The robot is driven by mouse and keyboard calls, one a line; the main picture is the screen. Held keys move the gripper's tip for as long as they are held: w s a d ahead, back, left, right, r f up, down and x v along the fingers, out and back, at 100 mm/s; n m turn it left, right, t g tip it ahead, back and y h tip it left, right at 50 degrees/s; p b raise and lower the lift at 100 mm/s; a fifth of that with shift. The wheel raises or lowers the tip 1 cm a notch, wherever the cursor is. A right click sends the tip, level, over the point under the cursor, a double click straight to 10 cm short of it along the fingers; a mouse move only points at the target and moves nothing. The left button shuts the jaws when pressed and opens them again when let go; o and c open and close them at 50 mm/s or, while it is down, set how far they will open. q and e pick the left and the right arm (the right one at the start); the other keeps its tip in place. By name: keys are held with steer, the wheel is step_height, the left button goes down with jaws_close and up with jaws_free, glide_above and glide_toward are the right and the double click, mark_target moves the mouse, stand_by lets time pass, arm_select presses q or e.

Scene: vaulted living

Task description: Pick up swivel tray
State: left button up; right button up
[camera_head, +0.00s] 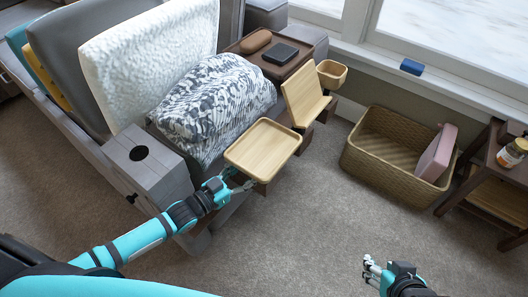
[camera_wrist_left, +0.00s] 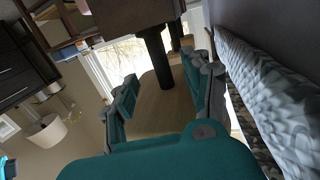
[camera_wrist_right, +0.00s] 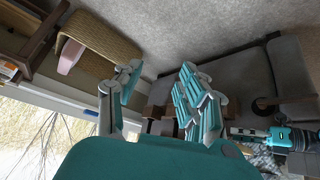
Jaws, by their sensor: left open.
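The swivel tray (camera_head: 263,150) is a light wooden square tray with a raised rim, standing out from the sofa's side in the head view. My left gripper (camera_head: 238,183) is open at the tray's near left edge, partly hidden by it. In the left wrist view the tray's pale underside (camera_wrist_left: 158,108) shows between the spread fingers (camera_wrist_left: 165,90), with a dark post above it. I cannot tell whether they touch. My right gripper (camera_head: 372,272) is open and empty over the carpet at lower right; its fingers also spread in the right wrist view (camera_wrist_right: 160,82).
A tilted wooden panel (camera_head: 303,95) and a small wooden cup holder (camera_head: 332,74) stand behind the tray. A grey sofa armrest (camera_head: 150,172) with a round hole is left of it. A wicker basket (camera_head: 372,163) stands right. Carpet between is clear.

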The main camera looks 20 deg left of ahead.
arm_select(q)
steer(key=b+x, duration=0.1)
steer(key=x, duration=0.3)
steer(key=shift+w+d+f, duration=0.1)
steer(key=shift+w+f, duration=0.1)
steer(key=shift+w+d, duration=0.15)
steer(key=shift+w, duration=0.1)
jaws_close()
arm_select(e)
steer(key=w+a+r+t+y, duration=0.1)
steer(key=w+a+r+t, duration=0.1)
steer(key=w+r+t, duration=0.2)
steer(key=shift+w+r, duration=0.15)
steer(key=shift+w, duration=1)
arm_select(q)
steer(key=shift+r, duration=0.15)
arm_select(e)
steer(key=shift+a, duration=0.1)
